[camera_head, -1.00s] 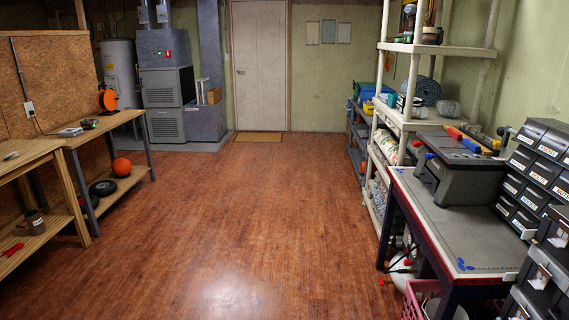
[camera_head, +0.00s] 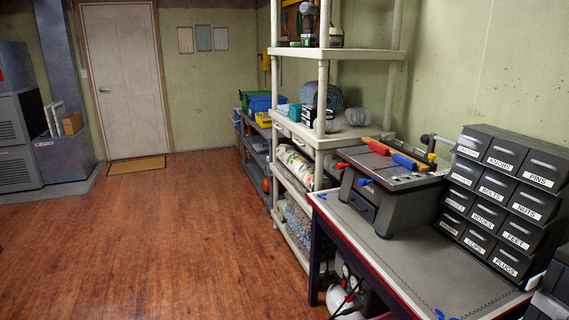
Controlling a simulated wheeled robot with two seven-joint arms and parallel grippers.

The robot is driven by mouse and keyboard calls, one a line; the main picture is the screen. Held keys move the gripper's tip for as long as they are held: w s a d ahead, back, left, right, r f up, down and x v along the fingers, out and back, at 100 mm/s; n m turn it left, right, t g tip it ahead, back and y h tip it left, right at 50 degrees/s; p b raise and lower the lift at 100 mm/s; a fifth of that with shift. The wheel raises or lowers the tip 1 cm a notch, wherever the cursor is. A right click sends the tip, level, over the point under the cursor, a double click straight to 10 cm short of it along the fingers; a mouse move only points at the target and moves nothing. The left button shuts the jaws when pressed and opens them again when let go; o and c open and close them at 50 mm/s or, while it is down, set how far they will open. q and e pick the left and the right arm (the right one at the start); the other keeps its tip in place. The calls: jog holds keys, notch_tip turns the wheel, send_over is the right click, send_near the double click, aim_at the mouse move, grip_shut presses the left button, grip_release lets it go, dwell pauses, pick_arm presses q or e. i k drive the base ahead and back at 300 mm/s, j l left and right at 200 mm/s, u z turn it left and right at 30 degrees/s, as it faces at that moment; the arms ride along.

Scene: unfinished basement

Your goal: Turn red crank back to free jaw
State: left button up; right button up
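A dark grey portable workbench or vise unit (camera_head: 400,200) stands on the grey-topped table at the right. A red handle (camera_head: 377,147) lies along the left of its top, with an orange-brown bar behind it. A blue handle (camera_head: 404,161) lies to the right of the red one. A small red knob (camera_head: 342,166) and a small blue knob (camera_head: 365,182) stick out at its front left. I cannot tell which red part is the crank, or how the jaw stands. Neither of my grippers is in view.
The table (camera_head: 470,283) has bare top in front of the unit. Labelled black drawers (camera_head: 500,200) stand to its right. A cream shelf rack (camera_head: 325,95) stands behind it. A tank with a hose (camera_head: 345,295) is beneath the table. The wooden floor (camera_head: 165,245) at left is clear.

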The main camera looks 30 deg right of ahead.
aim_at(340, 166)
jog(key=i+j+z, duration=0.1)
jog(key=i+z, duration=0.2)
jog(key=i, duration=0.2)
jog(key=i+j+z, duration=0.25)
jog(key=i, duration=0.25)
jog(key=i+j+z, duration=0.3)
jog(key=i, duration=0.2)
jog(key=i+j+z, duration=0.25)
jog(key=i, duration=0.2)
